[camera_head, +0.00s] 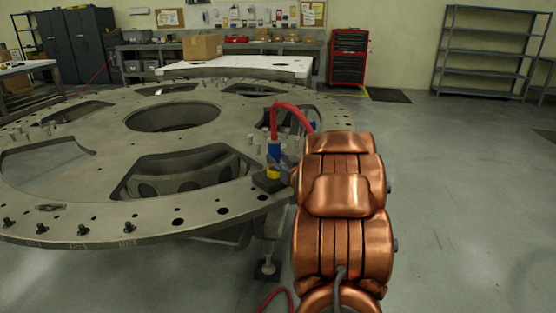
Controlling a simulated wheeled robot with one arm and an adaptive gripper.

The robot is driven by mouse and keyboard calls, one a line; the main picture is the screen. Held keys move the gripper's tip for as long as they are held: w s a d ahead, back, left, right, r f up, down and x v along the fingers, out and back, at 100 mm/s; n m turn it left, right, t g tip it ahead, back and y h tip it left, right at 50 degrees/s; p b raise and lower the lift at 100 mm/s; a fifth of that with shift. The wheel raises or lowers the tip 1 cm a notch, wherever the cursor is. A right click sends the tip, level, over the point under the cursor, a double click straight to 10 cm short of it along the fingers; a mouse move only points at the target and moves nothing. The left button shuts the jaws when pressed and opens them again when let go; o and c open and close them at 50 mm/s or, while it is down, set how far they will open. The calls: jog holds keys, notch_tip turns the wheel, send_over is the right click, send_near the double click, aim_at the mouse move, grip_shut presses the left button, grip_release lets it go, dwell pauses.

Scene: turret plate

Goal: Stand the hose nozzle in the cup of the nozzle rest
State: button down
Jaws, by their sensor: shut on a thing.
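The hose nozzle (274,152) is blue and upright, with a red hose (291,107) looping up from its top and over to the right behind my arm. The nozzle rest (266,184) is a dark block with a yellow cup (273,173), near the right rim of the turret plate. My gripper (283,164) is shut on the nozzle from the right, mostly hidden by my copper arm. The nozzle is directly above the cup in the picture. Its lower end is hard to see, so I cannot tell whether it is inside the cup.
The grey turret plate (60,180) fills the left, with large openings and several bolts and pegs along its rim. A white table with a cardboard box (202,47) stands behind it. A red tool cabinet (349,57) is farther back. The floor at right is clear.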

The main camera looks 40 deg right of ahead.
jog(key=shift+f+b, duration=0.4)
jog(key=shift+f, duration=0.45)
dwell(0.7)
jog(key=c, duration=0.7)
grip_release()
jog(key=shift+o, duration=0.2)
jog(key=v, duration=1.2)
